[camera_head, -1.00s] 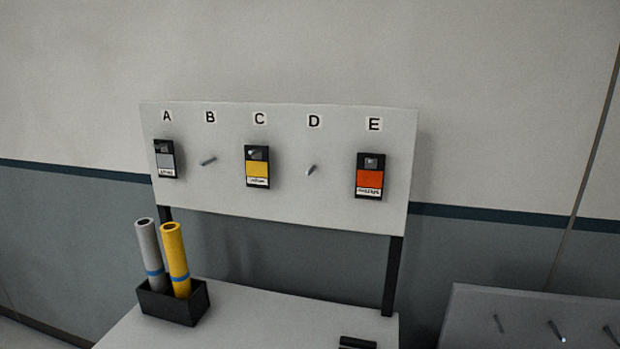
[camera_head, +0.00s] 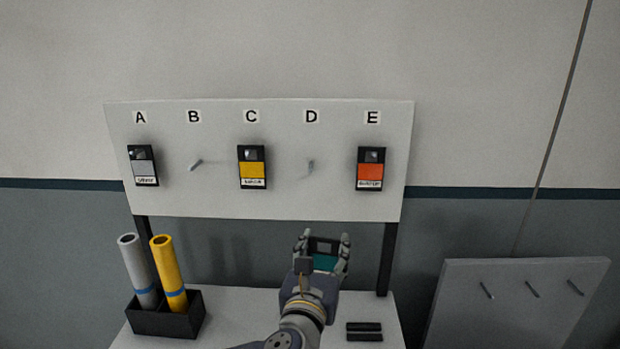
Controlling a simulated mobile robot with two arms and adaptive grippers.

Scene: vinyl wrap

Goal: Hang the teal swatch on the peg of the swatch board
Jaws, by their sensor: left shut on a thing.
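The swatch board (camera_head: 222,202) stands at the back of the table with positions lettered A to E. Pegs B (camera_head: 196,165) and D (camera_head: 310,167) are bare. A grey swatch (camera_head: 144,167) hangs at A, a yellow swatch (camera_head: 252,169) at C and an orange swatch (camera_head: 371,170) at E. My left gripper (camera_head: 323,249) is shut on the teal swatch (camera_head: 325,263), below and a little right of peg D and in front of the board's lower edge. The gripper hides part of the swatch. My right gripper is out of view.
A black holder (camera_head: 166,318) with a grey roll (camera_head: 138,270) and a yellow roll (camera_head: 168,272) stands at the table's left. Dark bars (camera_head: 364,331) lie right of my arm. A grey panel with bare pegs (camera_head: 500,325) stands at the lower right.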

